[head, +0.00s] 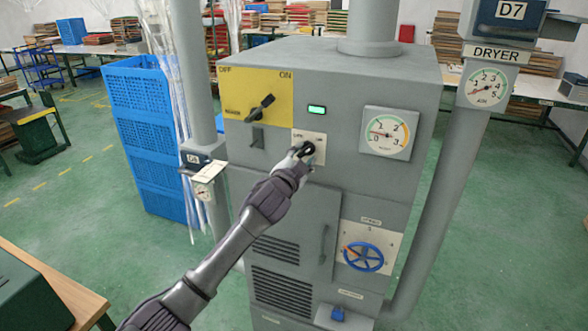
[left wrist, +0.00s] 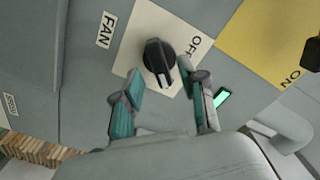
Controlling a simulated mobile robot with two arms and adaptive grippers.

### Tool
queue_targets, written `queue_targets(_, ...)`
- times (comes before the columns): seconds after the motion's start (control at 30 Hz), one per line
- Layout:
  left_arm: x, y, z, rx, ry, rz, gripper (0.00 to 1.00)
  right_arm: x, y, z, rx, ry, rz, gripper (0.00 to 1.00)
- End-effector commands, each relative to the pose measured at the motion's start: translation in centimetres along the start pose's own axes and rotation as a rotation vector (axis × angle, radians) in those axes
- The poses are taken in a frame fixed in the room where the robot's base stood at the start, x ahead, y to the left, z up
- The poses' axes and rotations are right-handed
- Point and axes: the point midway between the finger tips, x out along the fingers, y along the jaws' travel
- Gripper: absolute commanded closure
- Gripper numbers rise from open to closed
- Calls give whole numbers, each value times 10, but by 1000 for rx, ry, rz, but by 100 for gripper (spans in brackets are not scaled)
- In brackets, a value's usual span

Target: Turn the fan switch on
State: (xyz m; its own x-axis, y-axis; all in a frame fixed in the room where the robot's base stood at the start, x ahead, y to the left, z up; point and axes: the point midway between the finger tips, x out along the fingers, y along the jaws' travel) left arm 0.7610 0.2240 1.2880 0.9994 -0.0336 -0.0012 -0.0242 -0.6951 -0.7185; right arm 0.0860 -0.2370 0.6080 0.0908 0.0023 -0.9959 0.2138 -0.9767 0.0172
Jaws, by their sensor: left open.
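The fan switch (head: 308,147) is a black rotary knob on a white plate on the front of the grey machine. It also shows in the left wrist view (left wrist: 157,58), with FAN beside its plate and OFF printed on it; a white mark shows at the knob's lower end. My left gripper (head: 299,158) is at the plate, partly covering it. In the left wrist view its fingers (left wrist: 163,88) are apart and empty, with the tips near the knob's lower end, one on each side. I cannot tell whether they touch it. My right gripper is not in view.
Above the knob is a yellow plate (head: 240,92) with a black lever switch (head: 262,107), and a lit green lamp (head: 317,110). A gauge (head: 386,133) is to the right, a blue handwheel (head: 363,257) below. A grey pipe (head: 196,80) and blue crates (head: 150,140) stand at left.

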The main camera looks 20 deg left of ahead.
Motion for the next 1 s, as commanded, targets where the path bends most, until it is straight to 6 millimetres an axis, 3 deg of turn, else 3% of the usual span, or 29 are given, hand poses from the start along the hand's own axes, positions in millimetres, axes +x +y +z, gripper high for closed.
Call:
queue_targets(0.3, -63, 1, 1, 2, 0, 2, 58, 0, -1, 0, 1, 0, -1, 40)
queue_targets(0.5, -92, 1, 1, 2, -2, 2, 58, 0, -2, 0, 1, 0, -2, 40)
queue_targets(0.7, -102, 0, 0, 1, -1, 1, 58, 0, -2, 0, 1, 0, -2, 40)
queue_targets(1.0, -102, 0, 0, 1, -1, 1, 58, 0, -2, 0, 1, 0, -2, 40)
